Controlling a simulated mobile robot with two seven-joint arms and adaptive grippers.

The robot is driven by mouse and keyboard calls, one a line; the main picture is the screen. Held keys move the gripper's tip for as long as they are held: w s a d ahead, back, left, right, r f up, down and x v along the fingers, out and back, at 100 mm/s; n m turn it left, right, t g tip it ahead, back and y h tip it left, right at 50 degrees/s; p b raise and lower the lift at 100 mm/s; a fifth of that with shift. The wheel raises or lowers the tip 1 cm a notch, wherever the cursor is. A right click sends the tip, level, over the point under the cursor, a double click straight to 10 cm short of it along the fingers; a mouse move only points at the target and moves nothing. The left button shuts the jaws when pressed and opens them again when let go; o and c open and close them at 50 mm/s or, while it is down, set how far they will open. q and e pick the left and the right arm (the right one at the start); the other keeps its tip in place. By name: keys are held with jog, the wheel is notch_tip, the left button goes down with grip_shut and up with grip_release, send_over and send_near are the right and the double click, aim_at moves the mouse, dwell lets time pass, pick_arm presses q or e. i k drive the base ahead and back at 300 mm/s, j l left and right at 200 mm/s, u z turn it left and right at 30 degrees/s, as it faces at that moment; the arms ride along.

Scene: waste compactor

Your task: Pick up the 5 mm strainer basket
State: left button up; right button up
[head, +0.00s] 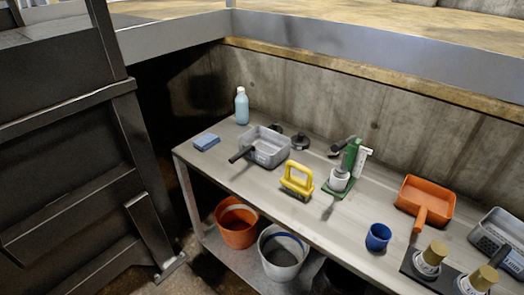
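Two grey baskets stand on the grey bench, and I cannot read a size on either. One grey basket (266,150) with a black handle sits toward the bench's left, near the back. The other grey basket (490,238) is at the right edge, partly cut off, with dark holes or markings on its front. I cannot tell which is the 5 mm one. Neither gripper is in view.
On the bench (225,165) are a blue bottle (241,107), blue sponge (206,142), yellow-handled tool (297,180), green device (349,165), blue cup (378,237), orange scoop (428,196) and gold-topped cylinders (432,258). Buckets (237,224) stand below. A dark metal structure (70,150) fills the left.

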aim_at(266, 146)
jog(key=i+j, duration=0.15)
jog(key=j, duration=0.15)
jog(key=i+j, duration=0.1)
jog(key=j, duration=0.25)
jog(key=i+j+z, duration=0.1)
jog(key=j, duration=0.2)
jog(key=i+j, duration=0.15)
jog(key=j, duration=0.15)
jog(key=i+j+z, duration=0.15)
jog(key=k+j, duration=0.05)
jog(key=j, duration=0.05)
